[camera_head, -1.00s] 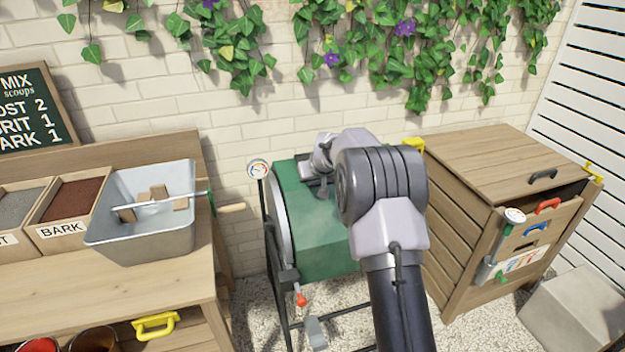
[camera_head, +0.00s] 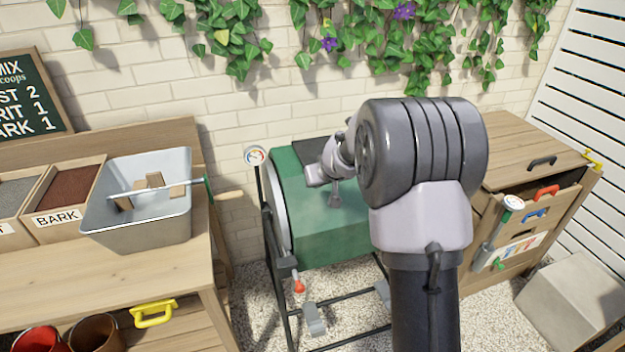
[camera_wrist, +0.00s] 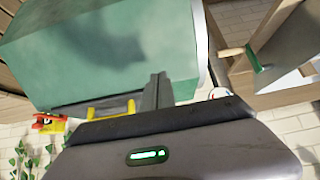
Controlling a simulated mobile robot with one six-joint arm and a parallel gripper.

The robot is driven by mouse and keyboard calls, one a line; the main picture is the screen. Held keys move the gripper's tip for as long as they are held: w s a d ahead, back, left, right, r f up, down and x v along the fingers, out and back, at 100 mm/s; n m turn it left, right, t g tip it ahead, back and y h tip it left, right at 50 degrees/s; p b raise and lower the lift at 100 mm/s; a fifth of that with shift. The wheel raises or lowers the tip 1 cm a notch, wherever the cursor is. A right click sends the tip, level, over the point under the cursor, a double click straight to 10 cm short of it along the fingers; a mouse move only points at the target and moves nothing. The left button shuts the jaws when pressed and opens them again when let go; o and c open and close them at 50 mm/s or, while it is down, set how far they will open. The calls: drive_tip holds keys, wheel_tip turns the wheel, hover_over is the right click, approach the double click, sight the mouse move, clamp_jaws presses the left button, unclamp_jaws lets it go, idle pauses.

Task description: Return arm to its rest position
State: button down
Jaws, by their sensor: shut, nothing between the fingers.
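My gripper (camera_head: 335,195) hangs over the green drum (camera_head: 315,235) in the head view, small and partly turned away. My arm rises from the bottom right and bends back toward the drum, covering the drum's right side. In the wrist view my gripper (camera_wrist: 157,92) shows its dark fingers closed together with nothing held. The green drum (camera_wrist: 110,50) fills the upper left of that view. I cannot tell the exact gap between fingers and drum.
A wooden bench at left carries a grey tub (camera_head: 140,215) and a bark bin (camera_head: 70,195). A wooden cabinet (camera_head: 530,150) stands behind my arm at right. A pale block (camera_head: 575,300) sits on the gravel. Ivy (camera_head: 400,40) hangs on the brick wall.

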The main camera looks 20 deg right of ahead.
drive_tip(key=s+a+r+m+y, duration=0.1)
drive_tip(key=s+a+r, duration=0.4)
drive_tip(key=s, duration=0.3)
drive_tip(key=s+a+r+g, duration=0.1)
drive_tip(key=s+a+r, duration=0.4)
drive_tip(key=s, duration=0.2)
drive_tip(key=s+a+r+m+y, duration=0.1)
drive_tip(key=s+a+r, duration=0.4)
drive_tip(key=s, duration=0.3)
drive_tip(key=s+a+f+m+g, duration=0.1)
drive_tip(key=s+a+f, duration=0.1)
drive_tip(key=s, duration=1.4)
drive_tip(key=shift+a+f+m, duration=0.2)
drive_tip(key=shift+f+m, duration=0.15)
drive_tip(key=shift+m, duration=0.05)
